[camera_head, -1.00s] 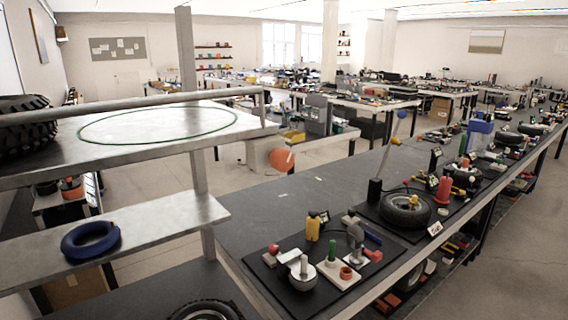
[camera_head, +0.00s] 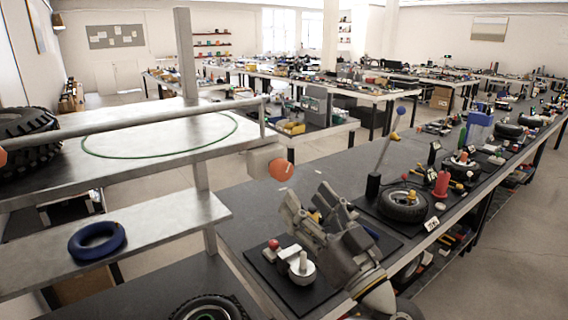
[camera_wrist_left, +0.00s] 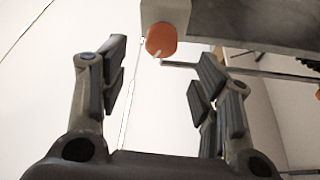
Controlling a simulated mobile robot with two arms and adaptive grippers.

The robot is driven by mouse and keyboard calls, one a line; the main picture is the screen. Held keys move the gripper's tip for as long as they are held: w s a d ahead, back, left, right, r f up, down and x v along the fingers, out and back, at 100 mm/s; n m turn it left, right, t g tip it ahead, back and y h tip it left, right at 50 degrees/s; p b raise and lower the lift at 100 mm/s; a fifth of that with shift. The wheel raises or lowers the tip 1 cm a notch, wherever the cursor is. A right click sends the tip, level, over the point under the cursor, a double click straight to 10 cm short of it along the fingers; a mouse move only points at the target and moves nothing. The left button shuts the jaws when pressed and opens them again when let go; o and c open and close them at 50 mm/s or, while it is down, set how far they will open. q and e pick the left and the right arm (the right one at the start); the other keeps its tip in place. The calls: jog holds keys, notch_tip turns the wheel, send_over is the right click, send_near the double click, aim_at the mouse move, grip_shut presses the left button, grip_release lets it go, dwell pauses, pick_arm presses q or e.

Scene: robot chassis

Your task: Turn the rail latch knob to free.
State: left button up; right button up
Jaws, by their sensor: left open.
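The rail latch knob (camera_head: 281,169) is a round orange knob on a pale block at the right end of the grey metal rack. A small white mark shows at its lower edge. It also shows in the left wrist view (camera_wrist_left: 161,39), ahead of and between my fingertips. My left gripper (camera_head: 308,199) is open and empty, below and right of the knob in the head view. In the left wrist view its two fingers (camera_wrist_left: 162,72) stand wide apart, with no visible contact with the knob. My right gripper is not in view.
A rail (camera_head: 140,122) runs along the rack. A blue ring (camera_head: 97,241) lies on the lower shelf. Another orange piece (camera_head: 2,157) shows at the left edge. Below my gripper, a dark workbench (camera_head: 237,215) holds a board with small parts and a wheel (camera_head: 403,205).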

aim_at(286, 174)
pick_arm(q)
jog(key=p+x, duration=0.4)
jog(key=x, duration=0.4)
jog(key=shift+r+p, duration=0.2)
jog(key=shift+p, duration=0.15)
jog(key=shift+w+a, duration=0.2)
jog(key=shift+w, duration=0.05)
jog(key=c, duration=1)
jog(key=o, duration=1)
jog(key=shift+s+f, duration=0.1)
jog(key=v, duration=1.2)
